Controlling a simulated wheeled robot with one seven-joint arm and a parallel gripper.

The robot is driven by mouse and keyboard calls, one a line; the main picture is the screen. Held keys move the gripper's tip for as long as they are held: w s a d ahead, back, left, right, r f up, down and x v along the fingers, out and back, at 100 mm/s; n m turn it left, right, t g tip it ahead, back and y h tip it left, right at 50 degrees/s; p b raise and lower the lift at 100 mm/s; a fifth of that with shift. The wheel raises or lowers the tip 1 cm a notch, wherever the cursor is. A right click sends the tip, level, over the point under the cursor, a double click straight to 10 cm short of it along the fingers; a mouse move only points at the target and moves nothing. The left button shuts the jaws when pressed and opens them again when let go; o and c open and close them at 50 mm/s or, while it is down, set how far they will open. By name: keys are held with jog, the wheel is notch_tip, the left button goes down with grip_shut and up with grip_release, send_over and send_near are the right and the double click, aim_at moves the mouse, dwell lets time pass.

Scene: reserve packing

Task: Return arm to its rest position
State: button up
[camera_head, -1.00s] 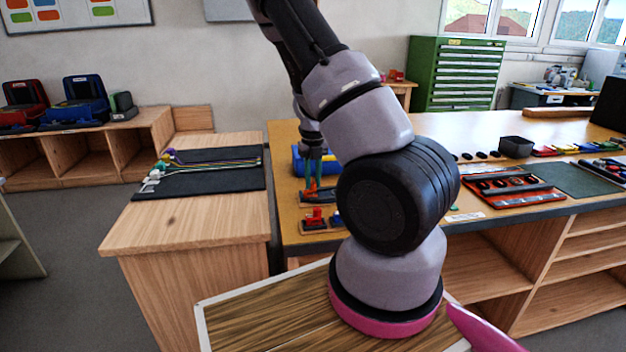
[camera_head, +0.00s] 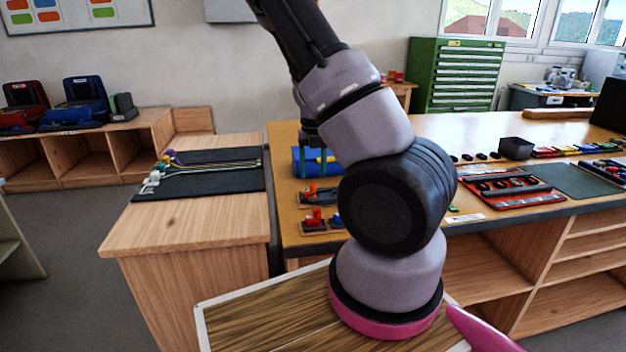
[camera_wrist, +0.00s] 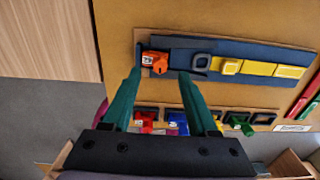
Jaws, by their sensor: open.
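My gripper (camera_wrist: 160,92) shows in the wrist view with its two green fingers spread apart and nothing between them. It hangs above the worktable (camera_wrist: 115,35). Beyond the fingertips lies a dark blue strip (camera_wrist: 270,54) with an orange piece at its left end and a grey and several yellow pieces along it. In the head view my arm (camera_head: 370,125) rises from its pink-ringed base and bends away over the table. The gripper is mostly hidden behind the arm there.
Small red and blue pieces (camera_head: 314,220) sit at the table's near left corner. A red tool tray (camera_head: 510,190) and a black bin (camera_head: 515,148) are to the right. A side bench (camera_head: 190,225) with a dark mat and cords stands left. A green drawer cabinet (camera_head: 456,76) stands behind.

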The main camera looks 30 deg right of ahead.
jog(key=s+a+r+n+t+y, duration=0.1)
jog(key=s+a+r+n, duration=0.2)
jog(key=r+n, duration=0.35)
jog(key=s+a+r+n+t+y, duration=0.1)
jog(key=s+a+r+n+y, duration=0.15)
jog(key=r+n, duration=0.4)
jog(key=s+a+r+n+t, duration=0.1)
jog(key=s+a+r+n, duration=0.2)
jog(key=r, duration=0.5)
jog(key=s+a+r+n+t, duration=0.2)
jog(key=s+r+n, duration=0.3)
jog(key=n, duration=0.4)
jog(key=s+a+r+n+t+h, duration=0.1)
jog(key=s+r+n, duration=0.4)
jog(key=n, duration=0.5)
jog(key=shift+s+a+r+t, duration=0.35)
jog(key=shift+s+a+t, duration=0.3)
jog(key=shift+a, duration=0.25)
jog(key=shift+h, duration=0.25)
